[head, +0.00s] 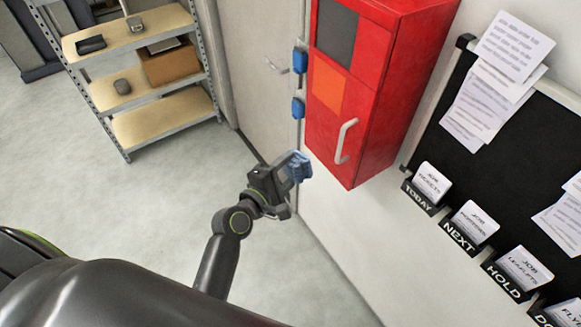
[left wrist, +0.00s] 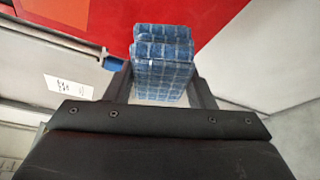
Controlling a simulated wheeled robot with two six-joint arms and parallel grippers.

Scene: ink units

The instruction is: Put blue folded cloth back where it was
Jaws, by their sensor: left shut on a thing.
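My left gripper (head: 285,176) is shut on the blue folded cloth (head: 299,165), in front of the white wall just below and left of a red cabinet. In the left wrist view the checked blue cloth (left wrist: 163,62) stands between the two fingers of the gripper (left wrist: 162,88), with the red cabinet (left wrist: 235,25) behind it. Whether the cloth touches anything beyond the fingers cannot be told. My right gripper is in neither view.
The red cabinet (head: 395,90) with a white handle hangs on the wall. Left of it is a door (head: 245,70) with blue hinge-like parts. A shelf unit (head: 155,122) stands at the back left. A black board (head: 470,150) with labelled card holders is at right. The floor is clear.

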